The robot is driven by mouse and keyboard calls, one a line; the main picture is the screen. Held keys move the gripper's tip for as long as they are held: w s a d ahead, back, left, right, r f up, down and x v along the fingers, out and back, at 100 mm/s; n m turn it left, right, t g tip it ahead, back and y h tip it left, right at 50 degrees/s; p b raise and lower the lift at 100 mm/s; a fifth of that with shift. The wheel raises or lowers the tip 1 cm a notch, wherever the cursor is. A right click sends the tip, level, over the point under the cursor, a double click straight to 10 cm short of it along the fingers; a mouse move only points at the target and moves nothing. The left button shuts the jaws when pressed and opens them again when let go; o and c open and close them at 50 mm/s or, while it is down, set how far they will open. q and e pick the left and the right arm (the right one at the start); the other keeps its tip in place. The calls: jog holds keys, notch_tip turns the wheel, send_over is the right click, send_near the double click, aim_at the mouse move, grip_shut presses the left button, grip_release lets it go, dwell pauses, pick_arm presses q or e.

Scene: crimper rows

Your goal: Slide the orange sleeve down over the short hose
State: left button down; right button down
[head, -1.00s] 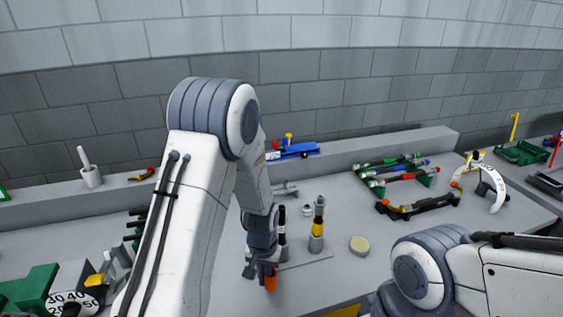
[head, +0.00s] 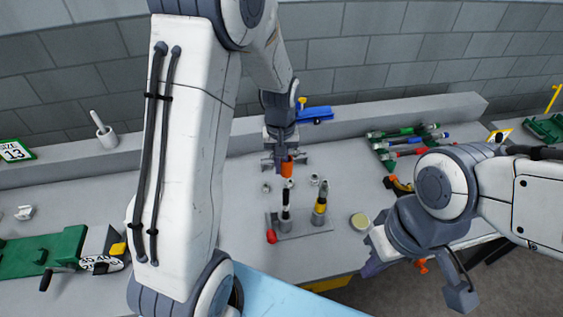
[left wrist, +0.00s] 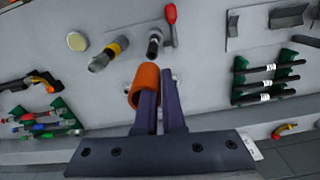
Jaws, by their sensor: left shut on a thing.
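My left gripper (head: 281,163) is shut on the orange sleeve (head: 288,168), a short open tube. In the left wrist view the sleeve (left wrist: 145,84) sits at the fingertips. The short hose (head: 286,206) is black and stands upright in a grey holder, below the sleeve in the head view. It also shows in the left wrist view (left wrist: 154,44), apart from the sleeve. A taller hose with a yellow band (head: 320,205) stands to its right. My right gripper (head: 374,266) is partly visible at the table's front edge; its jaw opening is unclear.
The holders stand on a grey plate (head: 300,237) with a red-ended lever (head: 271,237). A round pale disc (head: 360,221) lies right of it. A green rack (head: 385,155) with several tools is at the back right. A green device (head: 45,252) is at the left.

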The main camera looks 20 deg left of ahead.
pick_arm(q)
jog(key=shift+s, duration=0.1)
jog(key=shift+f, duration=0.3)
notch_tip(320, 180, down, 5)
jog(key=b, duration=0.4)
jog(key=shift+f, duration=0.1)
dwell(1.6)
jog(key=shift+f+b, duration=0.6)
jog(key=shift+f, duration=0.5)
jog(key=c, duration=0.9)
grip_release()
jog(key=shift+c, duration=0.2)
notch_tip(320, 180, up, 11)
jog(key=shift+f+b, duration=0.2)
jog(key=shift+b, duration=0.8)
